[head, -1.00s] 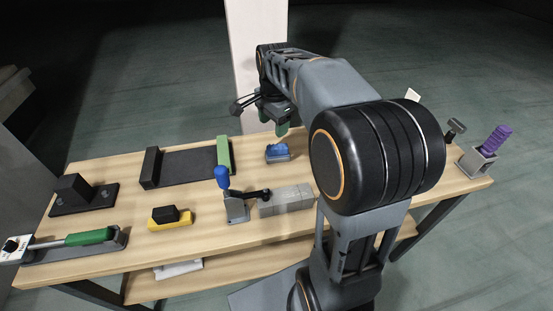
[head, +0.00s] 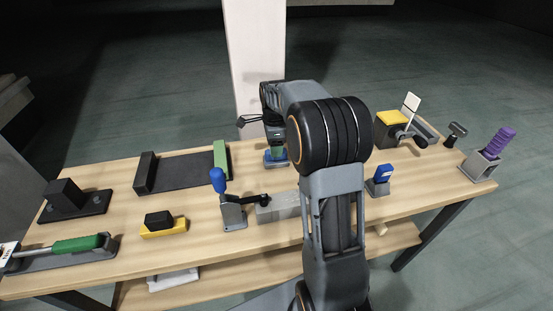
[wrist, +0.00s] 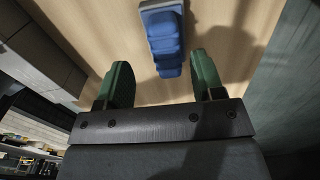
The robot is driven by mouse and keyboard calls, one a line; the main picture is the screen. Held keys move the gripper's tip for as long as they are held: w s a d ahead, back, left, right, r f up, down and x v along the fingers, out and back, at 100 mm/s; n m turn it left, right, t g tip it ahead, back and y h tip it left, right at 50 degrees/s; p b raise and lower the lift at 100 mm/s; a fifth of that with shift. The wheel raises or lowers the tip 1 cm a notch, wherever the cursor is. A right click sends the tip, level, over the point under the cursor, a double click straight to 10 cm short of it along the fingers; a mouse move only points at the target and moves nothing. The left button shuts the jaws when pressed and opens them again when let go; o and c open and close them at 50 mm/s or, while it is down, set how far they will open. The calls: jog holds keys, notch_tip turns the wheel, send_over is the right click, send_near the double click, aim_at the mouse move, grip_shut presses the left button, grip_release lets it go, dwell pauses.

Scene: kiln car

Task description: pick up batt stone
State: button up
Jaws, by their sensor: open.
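No label shows which thing is the batt stone. A blue block on a grey base (head: 275,160) stands on the table under my gripper (head: 277,150), which partly hides it. In the wrist view the same blue block (wrist: 162,38) lies ahead of my gripper (wrist: 163,78), roughly in line with the gap between the two green fingers. The fingers are apart and nothing is between them. The blue block's lower end comes close to the level of the fingertips, and I see no contact.
The wooden table (head: 120,187) also holds a black tray with a green end (head: 185,170), a blue-handled clamp (head: 232,205), a yellow-and-black block (head: 160,225), a smaller blue piece (head: 380,178), a yellow-topped box (head: 393,120) and a purple-handled tool (head: 497,145). A pale post (head: 255,60) rises behind.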

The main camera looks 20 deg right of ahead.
aim_at(270, 162)
jog(key=f, duration=0.4)
jog(key=shift+w+d+f, duration=0.1)
jog(key=shift+w+d, duration=0.1)
jog(key=shift+d, duration=0.2)
jog(key=shift+f, duration=0.45)
jog(key=shift+c, duration=0.2)
jog(key=c, duration=0.7)
jog(key=shift+r, duration=0.1)
